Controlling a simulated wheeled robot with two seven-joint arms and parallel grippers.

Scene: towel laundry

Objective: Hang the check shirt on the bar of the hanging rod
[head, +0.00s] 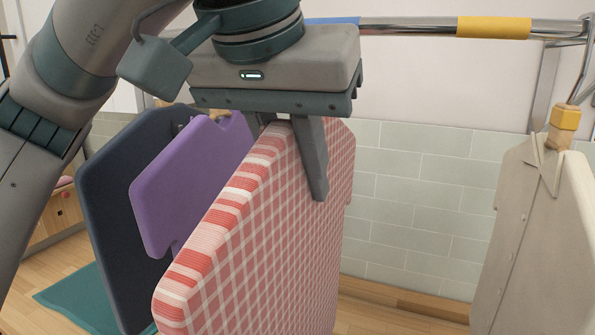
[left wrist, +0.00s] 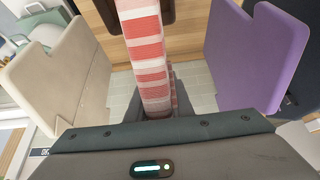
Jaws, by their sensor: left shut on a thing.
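The check shirt (head: 262,235) is a thick red and white panel that hangs upright from my left gripper (head: 285,150). The gripper is shut on its top edge, with one finger visible on the shirt's right face. In the left wrist view the shirt's striped edge (left wrist: 148,60) runs up from between the jaws. The hanging rod's bar (head: 400,27) crosses the top right of the head view, with a yellow band (head: 494,27) and part of a blue band on it. My left wrist hides the bar's left part. My right gripper is not in view.
A purple garment (head: 190,180) and a dark navy one (head: 115,215) hang left of the shirt. Between the check and beige shirts is free room before the tiled wall (head: 420,205).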

